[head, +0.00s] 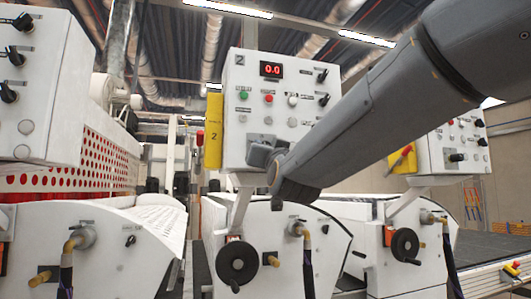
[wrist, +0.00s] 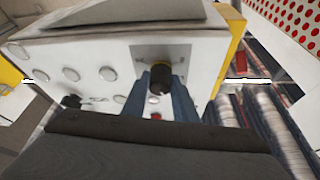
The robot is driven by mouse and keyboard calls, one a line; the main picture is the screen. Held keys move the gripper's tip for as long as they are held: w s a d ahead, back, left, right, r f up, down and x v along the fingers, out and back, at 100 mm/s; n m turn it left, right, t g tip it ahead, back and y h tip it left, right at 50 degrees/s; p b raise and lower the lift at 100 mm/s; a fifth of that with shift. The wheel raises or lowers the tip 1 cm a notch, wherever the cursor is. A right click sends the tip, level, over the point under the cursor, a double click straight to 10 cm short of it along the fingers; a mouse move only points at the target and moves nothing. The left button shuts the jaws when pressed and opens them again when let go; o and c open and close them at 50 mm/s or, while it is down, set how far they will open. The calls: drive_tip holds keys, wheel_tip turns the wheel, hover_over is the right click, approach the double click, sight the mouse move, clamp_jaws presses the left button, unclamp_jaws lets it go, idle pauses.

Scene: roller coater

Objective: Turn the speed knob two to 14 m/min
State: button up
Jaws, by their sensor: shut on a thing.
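The white control panel marked 2 (head: 234,124) stands in the middle of the head view. Its red display (head: 271,69) reads 0.0. My gripper (head: 264,154) is at the panel's lower left and covers the part it works on. In the wrist view, the panel (wrist: 112,55) appears turned over. There, my gripper's fingers (wrist: 158,86) are closed on either side of a black knob (wrist: 159,79) set on a grey square plate (wrist: 178,56). The knob's pointer and scale cannot be read.
A green button (head: 243,95), a red button (head: 268,98) and black switches (head: 323,99) sit above on the panel. A handwheel (head: 237,263) is below. Other panels stand left (head: 45,85) and right (head: 437,150).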

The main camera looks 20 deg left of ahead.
idle(0.3)
drive_tip(key=o, duration=1)
drive_tip(key=shift+o, duration=0.2)
drive_tip(key=shift+s, duration=0.1)
drive_tip(key=b+v, duration=0.3)
drive_tip(key=v, duration=0.4)
drive_tip(key=shift+s+d+f, duration=0.15)
drive_tip(key=shift+s+d, duration=0.05)
drive_tip(key=shift+s, duration=0.1)
